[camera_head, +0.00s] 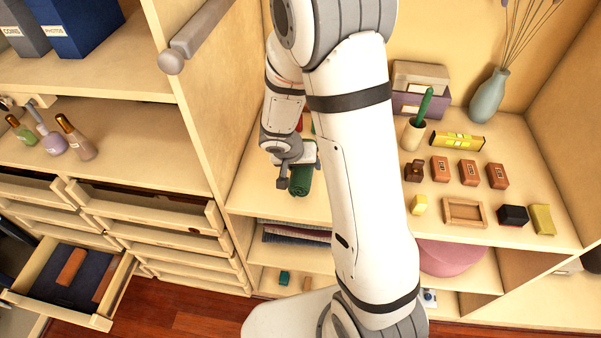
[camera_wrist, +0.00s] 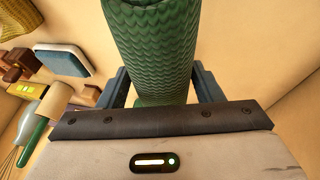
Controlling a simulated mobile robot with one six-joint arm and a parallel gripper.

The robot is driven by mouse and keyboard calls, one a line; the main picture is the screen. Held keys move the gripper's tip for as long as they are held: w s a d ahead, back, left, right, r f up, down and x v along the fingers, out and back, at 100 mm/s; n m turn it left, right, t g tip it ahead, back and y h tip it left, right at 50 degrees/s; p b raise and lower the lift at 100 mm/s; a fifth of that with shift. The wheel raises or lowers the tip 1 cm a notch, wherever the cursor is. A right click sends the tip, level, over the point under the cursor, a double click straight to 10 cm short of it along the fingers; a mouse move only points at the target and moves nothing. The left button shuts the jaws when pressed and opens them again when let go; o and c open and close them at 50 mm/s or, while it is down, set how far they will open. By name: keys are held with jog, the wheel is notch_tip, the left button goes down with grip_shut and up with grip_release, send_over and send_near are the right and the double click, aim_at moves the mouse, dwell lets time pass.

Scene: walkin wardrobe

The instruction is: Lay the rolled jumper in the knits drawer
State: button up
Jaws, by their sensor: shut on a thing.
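The rolled jumper is a green knitted roll (camera_head: 301,181); it fills the top middle of the wrist view (camera_wrist: 152,45). My gripper (camera_head: 299,172) is shut on it, with one dark finger on each side of the roll in the wrist view. The roll is over the left part of the shelf unit's upper board; I cannot tell whether it touches the board. A drawer (camera_head: 103,321) stands open at the lower left, lined dark blue, with two orange-brown pieces in it. No label shows on it, so I cannot tell whether it is the knits drawer.
Closed drawers (camera_head: 180,247) stand beside the open one, under a shelf with several small bottles (camera_head: 78,138). A wooden upright (camera_head: 190,110) stands between the drawers and my gripper. Several blocks, a wooden tray (camera_head: 463,223) and a vase (camera_head: 488,97) stand to the right of my arm.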

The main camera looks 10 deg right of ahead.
jog(key=shift+s+f, duration=0.15)
jog(key=shift+f, duration=1.6)
jog(key=shift+a, duration=0.1)
jog(key=shift+f+b, duration=0.2)
jog(key=shift+b, duration=0.2)
jog(key=o, duration=1.1)
jog(key=shift+r, duration=0.15)
